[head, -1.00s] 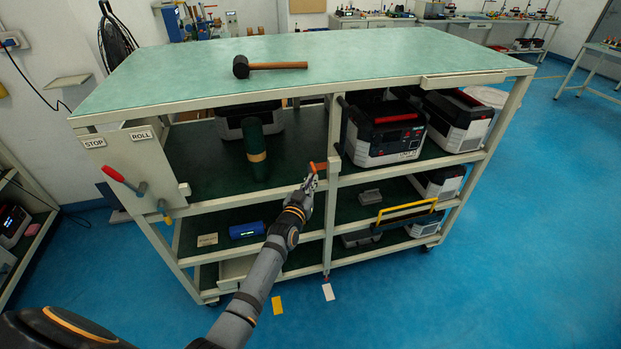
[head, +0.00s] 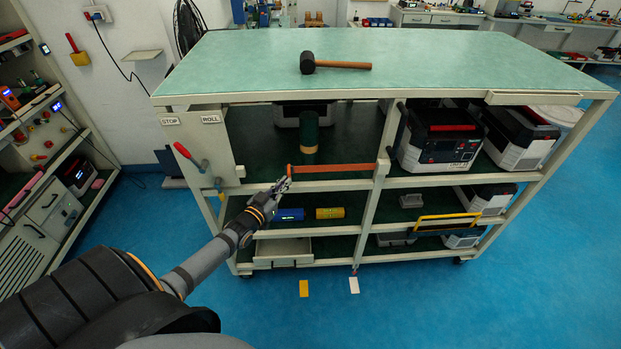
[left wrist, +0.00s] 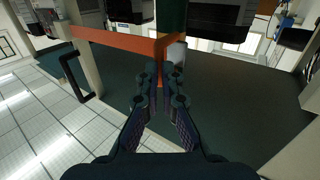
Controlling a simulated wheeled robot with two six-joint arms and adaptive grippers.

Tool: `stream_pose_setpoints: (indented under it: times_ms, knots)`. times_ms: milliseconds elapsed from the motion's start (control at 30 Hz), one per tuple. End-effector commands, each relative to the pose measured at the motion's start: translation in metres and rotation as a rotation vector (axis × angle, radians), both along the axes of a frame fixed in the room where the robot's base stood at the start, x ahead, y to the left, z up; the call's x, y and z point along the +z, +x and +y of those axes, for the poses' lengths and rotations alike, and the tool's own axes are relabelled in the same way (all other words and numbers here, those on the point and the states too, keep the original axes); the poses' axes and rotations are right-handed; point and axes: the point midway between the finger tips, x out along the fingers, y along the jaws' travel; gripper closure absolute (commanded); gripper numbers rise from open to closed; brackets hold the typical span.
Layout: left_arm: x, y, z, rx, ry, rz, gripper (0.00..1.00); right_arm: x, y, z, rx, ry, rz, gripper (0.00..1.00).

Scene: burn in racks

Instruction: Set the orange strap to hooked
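My right gripper is not in view.
A dark green cylinder (head: 309,133) stands on the shelf behind the strap. A red-handled lever (head: 188,157) is on the rack's left side. A mallet (head: 335,64) lies on the green top. Blue (head: 290,214) and yellow (head: 330,213) items are on the shelf below.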

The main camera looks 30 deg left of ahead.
Motion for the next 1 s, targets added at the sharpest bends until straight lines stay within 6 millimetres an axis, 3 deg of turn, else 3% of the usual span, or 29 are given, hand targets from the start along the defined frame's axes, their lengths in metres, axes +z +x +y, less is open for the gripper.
stream_pose_setpoints:
  times_ms: [33,200,400,600,967,1000]
  knots:
    - [0.023,0.003,0.015,-0.004,0.010,-0.035,1.00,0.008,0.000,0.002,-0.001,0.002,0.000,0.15]
    - [0.021,-0.020,0.048,-0.003,0.008,-0.035,1.00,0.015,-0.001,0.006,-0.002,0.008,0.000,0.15]
    - [0.019,-0.037,0.074,-0.002,0.006,-0.037,1.00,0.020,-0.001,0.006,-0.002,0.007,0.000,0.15]
    - [0.018,-0.044,0.085,-0.002,0.005,-0.038,1.00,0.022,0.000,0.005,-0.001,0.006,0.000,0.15]
    - [0.018,-0.045,0.087,-0.001,0.006,-0.036,1.00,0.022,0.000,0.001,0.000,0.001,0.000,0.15]
    - [0.018,-0.045,0.087,-0.001,0.006,-0.036,0.95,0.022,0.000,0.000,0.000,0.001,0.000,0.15]
